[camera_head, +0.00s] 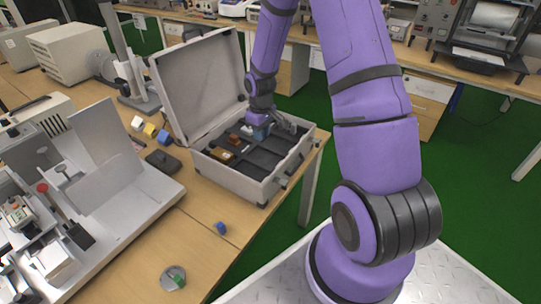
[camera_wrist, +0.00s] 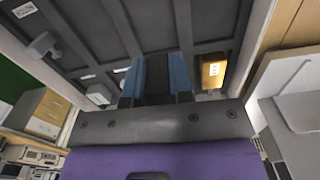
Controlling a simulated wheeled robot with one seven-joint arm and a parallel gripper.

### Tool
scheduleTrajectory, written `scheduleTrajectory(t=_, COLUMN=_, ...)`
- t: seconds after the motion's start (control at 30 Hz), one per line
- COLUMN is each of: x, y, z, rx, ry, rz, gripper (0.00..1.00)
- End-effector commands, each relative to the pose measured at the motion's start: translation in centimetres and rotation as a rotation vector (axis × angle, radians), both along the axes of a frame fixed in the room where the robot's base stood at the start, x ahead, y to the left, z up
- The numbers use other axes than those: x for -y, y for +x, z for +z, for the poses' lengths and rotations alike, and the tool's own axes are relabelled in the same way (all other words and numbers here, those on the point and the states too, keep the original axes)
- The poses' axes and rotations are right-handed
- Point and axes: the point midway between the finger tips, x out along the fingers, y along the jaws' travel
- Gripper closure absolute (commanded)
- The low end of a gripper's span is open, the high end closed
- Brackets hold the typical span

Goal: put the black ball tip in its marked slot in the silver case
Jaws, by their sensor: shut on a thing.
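The silver case (camera_head: 237,180) stands open on the wooden table, lid raised at the back left. My gripper (camera_head: 258,134) is over its dark divided inside, towards the far side. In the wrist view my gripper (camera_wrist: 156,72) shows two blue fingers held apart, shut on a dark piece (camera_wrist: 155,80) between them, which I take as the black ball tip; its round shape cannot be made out. Dark compartments with small white labels (camera_wrist: 121,70) lie beyond the fingers. Which slot is marked for the tip cannot be told.
A brown block (camera_wrist: 213,72) sits in a compartment right of the fingers; a white block (camera_wrist: 98,93) and a grey piece (camera_wrist: 41,45) are left. On the table are a small blue piece (camera_head: 221,228), a grey disc (camera_head: 168,272) and a black object (camera_head: 163,160).

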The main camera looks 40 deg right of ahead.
Motion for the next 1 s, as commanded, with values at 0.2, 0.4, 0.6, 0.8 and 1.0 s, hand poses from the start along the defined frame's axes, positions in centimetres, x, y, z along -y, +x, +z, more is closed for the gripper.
scheduleTrajectory(t=0.2, x=1.5, y=-1.0, z=0.3, rx=0.000, ry=-0.002, rz=0.046, gripper=1.00)
scheduleTrajectory(t=0.4, x=1.5, y=-1.1, z=-2.8, rx=-0.004, ry=-0.001, rz=0.051, gripper=1.00)
scheduleTrajectory(t=0.6, x=1.6, y=-1.0, z=-5.0, rx=0.000, ry=-0.002, rz=0.050, gripper=1.00)
scheduleTrajectory(t=0.8, x=1.6, y=-1.0, z=-6.3, rx=0.000, ry=-0.002, rz=0.051, gripper=1.00)
scheduleTrajectory(t=1.0, x=1.6, y=-1.1, z=-9.0, rx=-0.002, ry=-0.003, rz=0.050, gripper=1.00)
